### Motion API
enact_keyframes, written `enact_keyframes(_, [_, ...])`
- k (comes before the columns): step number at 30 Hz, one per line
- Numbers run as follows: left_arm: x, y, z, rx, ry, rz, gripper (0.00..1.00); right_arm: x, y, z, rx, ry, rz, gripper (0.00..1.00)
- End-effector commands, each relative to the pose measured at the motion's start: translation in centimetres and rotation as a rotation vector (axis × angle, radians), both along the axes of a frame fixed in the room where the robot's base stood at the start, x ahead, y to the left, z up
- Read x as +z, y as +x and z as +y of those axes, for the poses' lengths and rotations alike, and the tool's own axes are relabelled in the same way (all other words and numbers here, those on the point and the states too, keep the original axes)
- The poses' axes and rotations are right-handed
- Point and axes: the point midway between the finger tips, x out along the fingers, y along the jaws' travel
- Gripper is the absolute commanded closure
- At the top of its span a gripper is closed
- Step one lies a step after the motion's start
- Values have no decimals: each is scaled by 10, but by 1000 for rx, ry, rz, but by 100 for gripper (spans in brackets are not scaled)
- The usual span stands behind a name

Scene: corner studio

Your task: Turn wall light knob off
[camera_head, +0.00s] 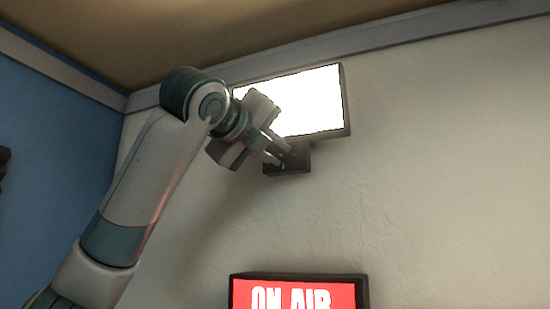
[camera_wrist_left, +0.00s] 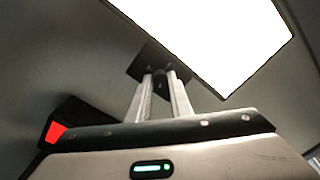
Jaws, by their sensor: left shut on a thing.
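The wall light (camera_head: 312,100) is a dark-framed rectangular panel glowing bright white, high on the wall. A small dark control box (camera_head: 301,160) hangs under its lower edge and carries the knob. My left gripper (camera_head: 286,155) reaches up to the front of this box. In the left wrist view, its two fingers (camera_wrist_left: 165,82) close around the small dark knob (camera_wrist_left: 159,75) on the box (camera_wrist_left: 146,62). The fingers partly hide the knob, so its turn angle cannot be read. The lit panel (camera_wrist_left: 205,38) fills the upper right there. My right gripper is not in view.
A red ON AIR sign (camera_head: 298,292) in a black frame is on the wall below; part of it also shows at the left wrist view's lower left (camera_wrist_left: 56,131). The ceiling (camera_head: 200,30) and a blue side wall (camera_head: 50,150) bound the corner. The wall at right is bare.

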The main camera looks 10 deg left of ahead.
Motion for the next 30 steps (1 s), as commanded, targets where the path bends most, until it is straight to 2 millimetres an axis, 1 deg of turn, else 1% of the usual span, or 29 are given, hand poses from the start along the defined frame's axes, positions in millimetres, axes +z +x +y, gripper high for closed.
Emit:
enact_keyframes(1, [-3,0,0,0,-45,8,100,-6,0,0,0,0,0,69])
enact_keyframes(30, [-3,0,-2,0,-949,186,100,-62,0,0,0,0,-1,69])
